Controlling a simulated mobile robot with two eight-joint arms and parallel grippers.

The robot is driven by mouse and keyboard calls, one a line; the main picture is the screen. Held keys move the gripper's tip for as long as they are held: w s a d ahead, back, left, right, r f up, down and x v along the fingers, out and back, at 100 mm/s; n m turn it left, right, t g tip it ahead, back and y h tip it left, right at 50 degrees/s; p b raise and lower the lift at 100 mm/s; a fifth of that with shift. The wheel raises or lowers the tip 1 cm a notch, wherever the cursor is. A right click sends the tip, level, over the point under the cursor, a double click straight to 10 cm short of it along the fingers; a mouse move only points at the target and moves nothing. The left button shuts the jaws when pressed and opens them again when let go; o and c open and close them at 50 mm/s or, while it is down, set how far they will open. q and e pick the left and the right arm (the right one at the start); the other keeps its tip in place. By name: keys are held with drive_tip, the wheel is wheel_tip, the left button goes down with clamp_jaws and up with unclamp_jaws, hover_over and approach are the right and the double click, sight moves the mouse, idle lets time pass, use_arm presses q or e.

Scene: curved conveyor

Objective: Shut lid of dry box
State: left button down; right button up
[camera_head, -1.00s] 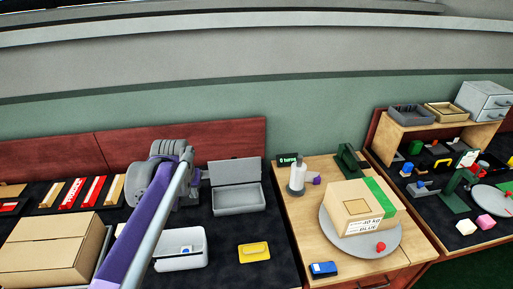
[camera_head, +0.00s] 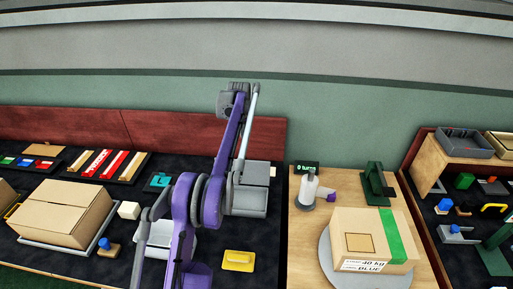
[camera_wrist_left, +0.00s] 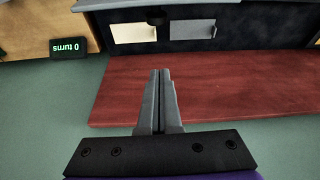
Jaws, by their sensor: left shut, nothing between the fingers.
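A grey box (camera_head: 251,201) with its lid (camera_head: 256,172) raised at the back stands on the dark mat in the head view, partly hidden behind my left arm. I take it as the dry box. My left gripper (camera_head: 238,89) is high up, above and behind the box near the back wall. In the left wrist view its two fingers (camera_wrist_left: 160,95) are shut together with nothing between them. They are over the dark red backboard (camera_wrist_left: 210,85), apart from the box. My right gripper is not in view.
A cardboard box (camera_head: 66,213) is on the left. On the right a wooden table holds a white device (camera_head: 308,190) and a taped carton (camera_head: 368,241).

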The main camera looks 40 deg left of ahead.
sight(243, 169)
use_arm(q)
wheel_tip(243, 169, down, 9)
drive_tip(key=s, duration=0.1)
drive_tip(key=shift+d, duration=0.15)
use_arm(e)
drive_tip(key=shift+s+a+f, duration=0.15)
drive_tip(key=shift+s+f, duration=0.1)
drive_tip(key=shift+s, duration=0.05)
use_arm(q)
drive_tip(key=shift+s+f, duration=0.1)
drive_tip(key=shift+s, duration=0.05)
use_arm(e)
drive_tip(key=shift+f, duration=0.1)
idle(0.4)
